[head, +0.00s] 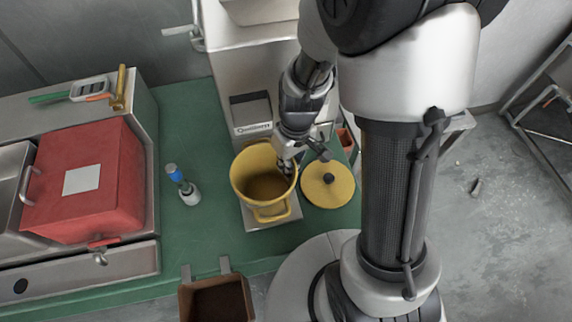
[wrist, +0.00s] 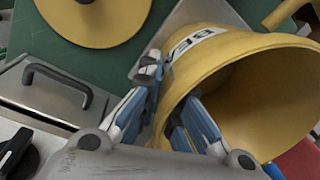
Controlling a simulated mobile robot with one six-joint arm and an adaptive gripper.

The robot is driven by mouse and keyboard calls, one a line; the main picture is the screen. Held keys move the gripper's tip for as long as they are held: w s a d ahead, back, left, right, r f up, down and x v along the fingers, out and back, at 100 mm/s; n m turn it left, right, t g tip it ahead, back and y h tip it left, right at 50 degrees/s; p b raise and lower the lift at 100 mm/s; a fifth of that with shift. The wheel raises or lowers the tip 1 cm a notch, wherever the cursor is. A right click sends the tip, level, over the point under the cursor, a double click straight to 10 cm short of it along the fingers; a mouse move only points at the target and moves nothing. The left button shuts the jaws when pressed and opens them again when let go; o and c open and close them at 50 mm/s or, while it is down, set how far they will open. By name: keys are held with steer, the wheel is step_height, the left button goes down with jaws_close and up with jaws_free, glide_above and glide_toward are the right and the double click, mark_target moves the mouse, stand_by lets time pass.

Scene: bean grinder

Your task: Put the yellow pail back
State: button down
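The yellow pail (head: 268,212) is open at the top, with a handle loop on its near side. It stands over a small metal plate (head: 287,215) in front of the grinder machine; I cannot tell whether its base touches the plate. My gripper (head: 287,168) is at the pail's right rim. In the wrist view, the pail (wrist: 215,57) shows its mouth and a dark-lettered white label. My gripper's fingers (wrist: 170,100) straddle the pail's wall, one outside and one over the mouth. Whether they press on the wall is unclear.
A yellow lid (head: 335,185) with a black knob lies right of the pail. The grinder machine (head: 240,75) stands behind. A red box (head: 85,185) and a blue-topped tool (head: 183,184) are left. A brown bin (head: 190,300) hangs at the green table's (head: 205,240) front edge.

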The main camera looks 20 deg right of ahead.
steer(key=shift+w, duration=0.15)
steer(key=shift+s, duration=0.35)
steer(key=shift+w+f, duration=0.1)
steer(key=shift+f, duration=0.05)
steer(key=c, duration=1.8)
jaws_free()
